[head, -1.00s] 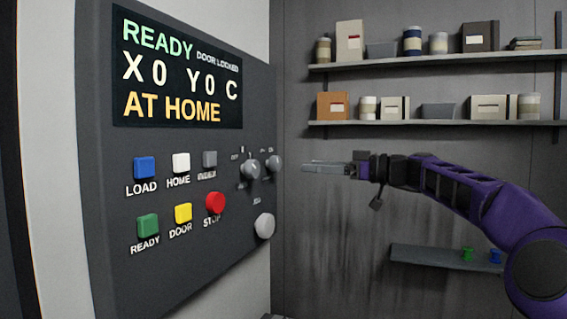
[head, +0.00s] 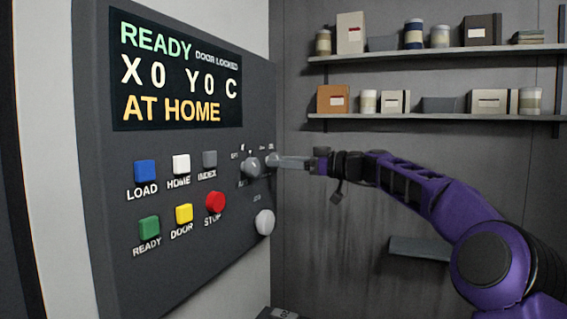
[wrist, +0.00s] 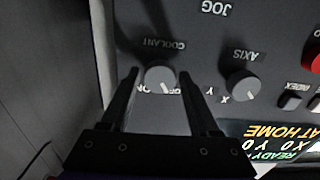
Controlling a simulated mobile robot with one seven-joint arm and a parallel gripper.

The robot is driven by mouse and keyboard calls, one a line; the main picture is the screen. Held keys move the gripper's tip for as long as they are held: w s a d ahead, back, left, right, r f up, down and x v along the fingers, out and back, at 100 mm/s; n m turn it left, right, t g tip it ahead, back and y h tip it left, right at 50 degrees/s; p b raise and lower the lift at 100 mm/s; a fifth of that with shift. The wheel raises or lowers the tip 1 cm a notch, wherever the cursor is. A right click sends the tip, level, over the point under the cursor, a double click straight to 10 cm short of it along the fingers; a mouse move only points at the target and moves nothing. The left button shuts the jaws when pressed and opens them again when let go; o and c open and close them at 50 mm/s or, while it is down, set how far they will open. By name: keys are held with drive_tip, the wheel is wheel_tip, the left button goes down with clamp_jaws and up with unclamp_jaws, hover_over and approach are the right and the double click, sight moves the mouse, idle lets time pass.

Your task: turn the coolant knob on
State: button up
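The grey round coolant knob (wrist: 159,77) is in the upper middle of the wrist view, under an upside-down COOLANT label. Its white pointer line points down and slightly right there, toward lettering that is partly hidden. In the head view the coolant knob (head: 271,160) is at the panel's right edge, partly covered by my fingertips. My gripper (wrist: 158,72) is open, with one finger on each side of the knob and gaps showing on both sides in the wrist view. My gripper (head: 279,161) is at the panel in the head view; contact cannot be told.
The grey control panel (head: 105,160) has the axis knob (head: 252,168) close beside the coolant knob; the axis knob also shows in the wrist view (wrist: 240,86). The jog knob (head: 265,222) and red stop button (head: 215,202) are nearby. Shelves (head: 420,116) hang behind.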

clamp_jaws()
drive_tip(key=shift+s+m+p, duration=0.1)
drive_tip(key=shift+m+p, duration=0.2)
drive_tip(key=shift+m, duration=6.8)
drive_tip(key=shift+o, duration=2)
unclamp_jaws()
